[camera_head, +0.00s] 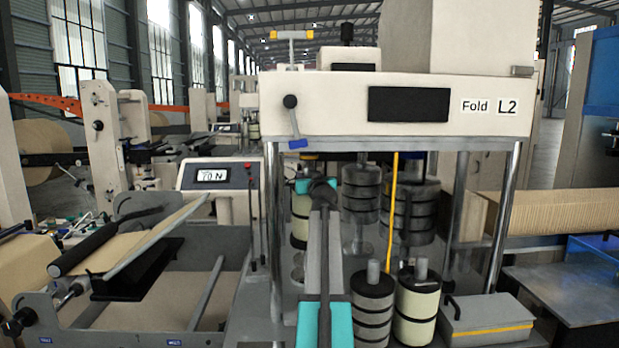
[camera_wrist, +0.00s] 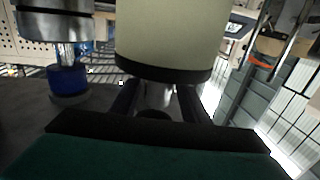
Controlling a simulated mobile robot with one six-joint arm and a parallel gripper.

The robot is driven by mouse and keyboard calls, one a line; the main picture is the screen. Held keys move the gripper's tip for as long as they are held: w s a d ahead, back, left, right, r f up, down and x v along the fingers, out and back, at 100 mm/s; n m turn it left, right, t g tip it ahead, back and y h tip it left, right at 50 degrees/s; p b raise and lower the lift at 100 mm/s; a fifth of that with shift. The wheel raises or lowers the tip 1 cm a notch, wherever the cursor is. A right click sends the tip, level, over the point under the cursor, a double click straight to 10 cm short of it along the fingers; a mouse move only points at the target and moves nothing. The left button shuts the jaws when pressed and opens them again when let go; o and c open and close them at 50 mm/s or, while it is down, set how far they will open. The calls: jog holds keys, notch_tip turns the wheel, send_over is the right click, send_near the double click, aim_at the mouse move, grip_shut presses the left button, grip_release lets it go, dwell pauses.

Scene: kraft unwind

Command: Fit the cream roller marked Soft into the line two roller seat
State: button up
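A cream roller (camera_head: 300,222) with dark bands stands inside the line two frame, left of my arm and partly hidden by it. Its body and dark end band fill the top middle of the wrist view (camera_wrist: 165,35). My gripper (camera_wrist: 158,92) has its two dark fingers on either side of the roller's grey end shaft and appears shut on it. In the head view the fingertips are hidden behind my wrist. A second cream roller (camera_head: 417,305) stands upright at the lower right. No Soft mark is readable on either. The seat is hidden or cannot be made out.
Dark banded rollers (camera_head: 360,192) hang or stand behind, and another (camera_head: 372,310) is near the second cream roller. Frame posts (camera_head: 272,230) stand close left of my arm. A yellow cord (camera_head: 391,210) hangs at right. A grey box (camera_head: 486,318) sits at lower right.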

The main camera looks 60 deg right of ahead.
jog(key=shift+s+a, duration=0.1)
dwell(0.3)
jog(key=shift+b+v, duration=1.75)
jog(key=shift+v, duration=4.15)
jog(key=shift+s+f, duration=0.1)
